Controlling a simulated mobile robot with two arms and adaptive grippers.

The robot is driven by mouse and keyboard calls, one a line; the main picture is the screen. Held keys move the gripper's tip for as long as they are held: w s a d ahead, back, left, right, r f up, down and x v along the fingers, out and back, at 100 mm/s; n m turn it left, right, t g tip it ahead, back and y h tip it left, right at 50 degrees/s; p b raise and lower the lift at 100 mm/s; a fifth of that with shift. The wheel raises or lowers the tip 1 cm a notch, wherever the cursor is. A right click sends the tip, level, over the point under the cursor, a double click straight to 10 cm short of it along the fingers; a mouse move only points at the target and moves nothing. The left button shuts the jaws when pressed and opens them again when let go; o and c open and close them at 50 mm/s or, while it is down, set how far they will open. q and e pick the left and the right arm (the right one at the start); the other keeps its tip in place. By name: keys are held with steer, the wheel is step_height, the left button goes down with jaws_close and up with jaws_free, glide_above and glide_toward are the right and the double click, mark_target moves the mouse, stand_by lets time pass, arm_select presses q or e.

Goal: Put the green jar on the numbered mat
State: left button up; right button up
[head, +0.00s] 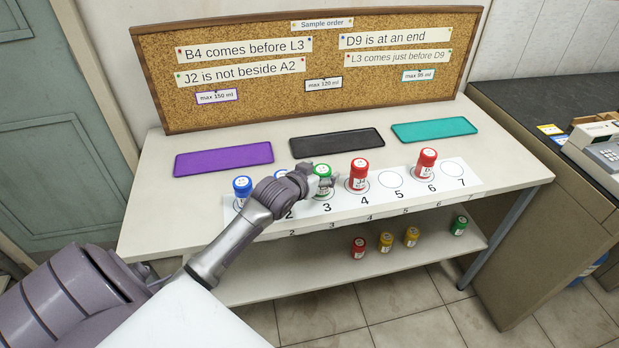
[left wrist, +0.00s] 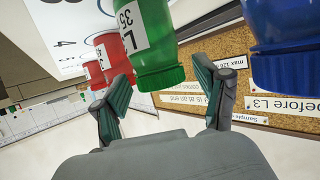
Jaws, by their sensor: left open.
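A green jar (head: 322,182) with a white label stands upright on the numbered mat (head: 411,195), at the spot marked 3. My left gripper (head: 308,178) is open beside it, on its left, and partly overlaps it in the head view. In the left wrist view the green jar (left wrist: 160,72) shows between the two open fingers of my left gripper (left wrist: 163,88), with a gap on each side; whether it lies fully between the fingertips is hard to tell. Another green jar (head: 459,227) stands on the lower shelf. My right gripper is not in view.
On the mat, a blue jar (head: 242,187) stands at the left end and red jars (head: 358,174) (head: 427,161) stand at 4 and 6. Spots 5 and 7 are empty. Purple (head: 224,160), black (head: 337,143) and teal (head: 435,130) trays lie empty behind. A corkboard (head: 270,95) stands at the back.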

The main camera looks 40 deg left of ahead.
arm_select(q)
steer(key=a+v, duration=0.1)
steer(key=v, duration=1)
steer(key=shift+d, duration=0.4)
steer(key=shift+f, duration=0.1)
